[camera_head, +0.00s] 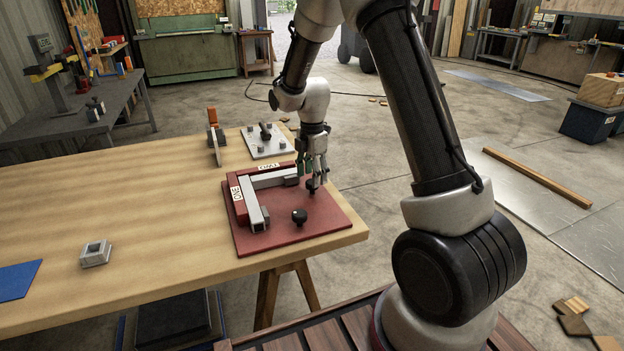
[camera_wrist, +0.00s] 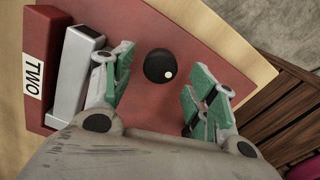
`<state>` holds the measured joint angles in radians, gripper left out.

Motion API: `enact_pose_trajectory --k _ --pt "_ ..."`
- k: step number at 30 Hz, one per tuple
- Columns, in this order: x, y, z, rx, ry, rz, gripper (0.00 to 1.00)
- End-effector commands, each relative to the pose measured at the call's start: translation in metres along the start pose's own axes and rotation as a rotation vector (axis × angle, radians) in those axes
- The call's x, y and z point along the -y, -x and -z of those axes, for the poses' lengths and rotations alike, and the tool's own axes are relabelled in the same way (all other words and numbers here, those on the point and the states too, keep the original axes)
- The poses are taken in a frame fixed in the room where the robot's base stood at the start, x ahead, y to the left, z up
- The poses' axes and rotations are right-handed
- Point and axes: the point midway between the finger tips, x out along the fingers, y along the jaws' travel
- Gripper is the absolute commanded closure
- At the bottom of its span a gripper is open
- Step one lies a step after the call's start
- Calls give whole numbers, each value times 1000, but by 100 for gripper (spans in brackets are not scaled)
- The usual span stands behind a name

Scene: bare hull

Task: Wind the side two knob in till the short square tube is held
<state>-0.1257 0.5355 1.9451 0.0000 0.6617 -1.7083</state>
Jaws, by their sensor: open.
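A red fixture board (camera_head: 325,219) lies on the wooden table, with an L-shaped red fence marked ONE and TWO. A pale square tube (camera_head: 272,180) lies along side TWO, its dark end toward my gripper; this tube also shows in the wrist view (camera_wrist: 75,75). Another pale tube (camera_head: 251,204) lies along side ONE. The black side two knob (camera_head: 312,186) is below my gripper (camera_head: 313,177). In the wrist view the round knob (camera_wrist: 158,65) shows between the green-padded, open fingers, with space on both sides. Whether anything presses the tube cannot be seen.
A second black knob (camera_head: 299,216) stands on the board nearer the front. A small grey square block (camera_head: 95,253) and a blue mat (camera_head: 17,281) are at left. The table middle is clear.

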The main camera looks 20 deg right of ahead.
Motion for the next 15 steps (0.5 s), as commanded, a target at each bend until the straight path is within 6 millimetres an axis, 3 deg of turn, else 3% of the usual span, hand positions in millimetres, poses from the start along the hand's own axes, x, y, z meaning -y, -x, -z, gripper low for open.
enact_pose_trajectory --k 5,13,15 --pt "0 -17 0 0 -1 0 42" --pt "0 -19 0 0 -1 -1 42" --pt "0 -19 0 0 -1 -1 51"
